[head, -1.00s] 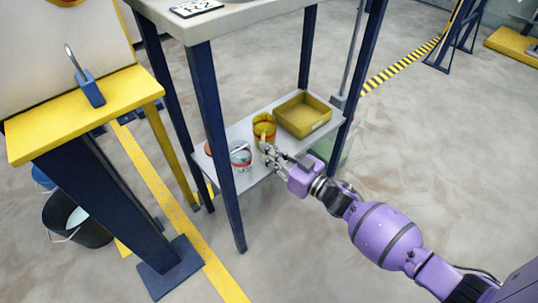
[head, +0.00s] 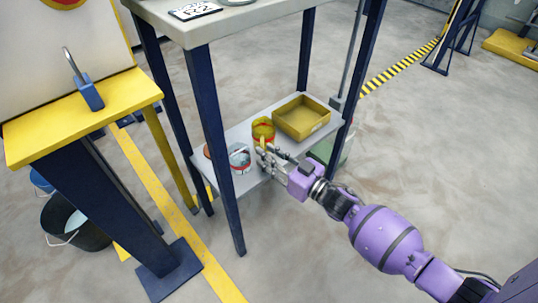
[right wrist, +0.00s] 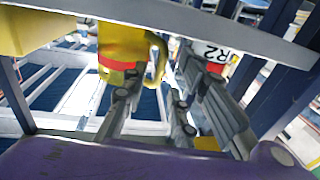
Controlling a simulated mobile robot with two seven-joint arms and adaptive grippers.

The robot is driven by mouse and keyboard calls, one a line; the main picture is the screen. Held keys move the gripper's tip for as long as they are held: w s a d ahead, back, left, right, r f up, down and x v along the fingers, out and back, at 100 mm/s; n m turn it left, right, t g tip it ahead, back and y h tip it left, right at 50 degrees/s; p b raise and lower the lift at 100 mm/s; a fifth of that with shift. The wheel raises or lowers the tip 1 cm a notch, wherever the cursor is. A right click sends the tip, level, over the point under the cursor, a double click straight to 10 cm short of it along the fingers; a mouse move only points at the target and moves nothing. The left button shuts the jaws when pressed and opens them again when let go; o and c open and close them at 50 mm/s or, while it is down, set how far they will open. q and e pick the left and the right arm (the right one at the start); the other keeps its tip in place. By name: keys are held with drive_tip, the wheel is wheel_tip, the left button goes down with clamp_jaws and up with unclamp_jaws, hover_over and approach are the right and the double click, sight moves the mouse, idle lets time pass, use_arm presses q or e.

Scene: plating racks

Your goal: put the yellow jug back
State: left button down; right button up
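The yellow jug (head: 263,129) with a red band stands upright on the lower grey shelf (head: 240,184) of the blue-legged table, left of the yellow bin. It also shows in the right wrist view (right wrist: 122,45), with its handle (right wrist: 156,62) towards my fingers. My right gripper (head: 264,158) is at the jug's near side. In the right wrist view its fingers (right wrist: 150,108) are apart, with the handle just beyond the gap between them; I cannot tell whether they touch it. My left gripper is not in view.
A yellow bin (head: 302,118) stands right of the jug. A silvery can with a red band (head: 240,158) stands to its left, near the front leg (head: 215,130). The table top (head: 235,22) overhangs the shelf. A black bucket (head: 77,222) stands on the floor at left.

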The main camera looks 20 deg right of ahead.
drive_tip(key=p+v, duration=0.2)
drive_tip(key=v, duration=0.9)
drive_tip(key=shift+s+d+p, duration=0.2)
drive_tip(key=shift+s+p, duration=0.1)
drive_tip(key=shift+p, duration=0.05)
drive_tip(key=shift+f, duration=0.1)
drive_tip(key=s+a+f+m+g+h, duration=0.1)
drive_tip(key=s+f+h, duration=0.1)
drive_tip(key=s+f, duration=0.35)
drive_tip(key=s+f+m+g+h, duration=0.1)
drive_tip(key=s+f+g+h, duration=0.15)
drive_tip(key=s, duration=0.65)
drive_tip(key=s+a+f+m+h, duration=0.1)
drive_tip(key=s+f, duration=0.3)
drive_tip(key=s, duration=0.4)
drive_tip(key=s+a+m+g+h, duration=0.2)
drive_tip(key=s+g, duration=0.5)
drive_tip(key=s, duration=1.7)
drive_tip(key=shift+s+a+f, duration=0.35)
drive_tip(key=shift+s+a, duration=0.05)
drive_tip(key=shift+a, duration=0.15)
